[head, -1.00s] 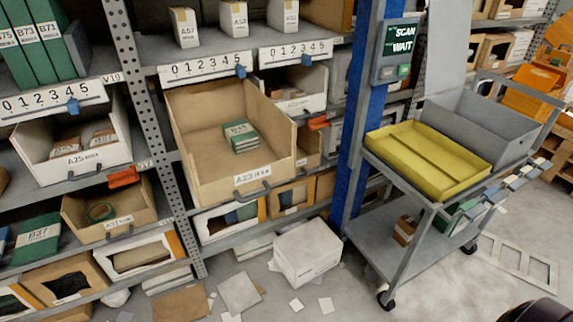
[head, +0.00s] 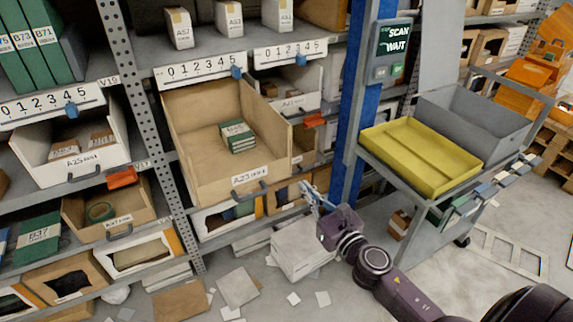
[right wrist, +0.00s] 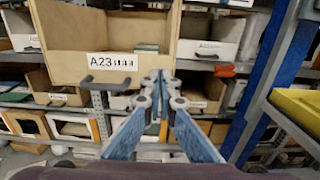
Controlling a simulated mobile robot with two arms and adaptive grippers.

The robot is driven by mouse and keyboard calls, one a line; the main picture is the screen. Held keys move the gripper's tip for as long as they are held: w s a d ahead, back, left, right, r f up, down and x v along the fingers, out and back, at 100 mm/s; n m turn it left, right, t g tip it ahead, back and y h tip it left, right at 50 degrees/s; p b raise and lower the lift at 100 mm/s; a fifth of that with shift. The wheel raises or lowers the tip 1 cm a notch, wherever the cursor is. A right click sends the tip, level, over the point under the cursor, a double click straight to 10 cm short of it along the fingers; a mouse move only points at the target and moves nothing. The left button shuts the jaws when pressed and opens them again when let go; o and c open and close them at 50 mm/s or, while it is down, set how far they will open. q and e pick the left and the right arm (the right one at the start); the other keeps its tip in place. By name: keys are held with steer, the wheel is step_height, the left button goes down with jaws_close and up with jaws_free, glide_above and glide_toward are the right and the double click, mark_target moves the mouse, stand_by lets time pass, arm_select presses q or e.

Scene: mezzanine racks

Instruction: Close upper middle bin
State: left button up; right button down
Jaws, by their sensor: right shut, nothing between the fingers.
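The upper middle bin (head: 187,145) is a tan open-topped bin labelled A23, pulled far out from its shelf. A green-and-white pack lies inside it. Its dark handle (head: 250,196) is low on the front face. In the right wrist view the bin (right wrist: 75,30) fills the upper left, with the handle (right wrist: 104,84) left of my fingers. My right gripper (head: 306,186) is shut and empty, to the right of the bin front and apart from the handle. Its blue fingers show in the right wrist view (right wrist: 158,76). My left gripper is not in view.
A blue post (head: 353,130) with a scan screen (head: 394,40) stands right of the bin. A grey cart (head: 480,180) bears a yellow tray (head: 415,182). A white box (head: 290,262) and loose cards lie on the floor below.

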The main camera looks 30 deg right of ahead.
mark_target(281, 161)
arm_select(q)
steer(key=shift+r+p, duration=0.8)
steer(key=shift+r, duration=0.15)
arm_select(e)
steer(key=w, duration=1.1)
steer(key=shift+w+a, duration=0.1)
steer(key=shift+a, duration=0.1)
steer(key=shift+a, duration=0.1)
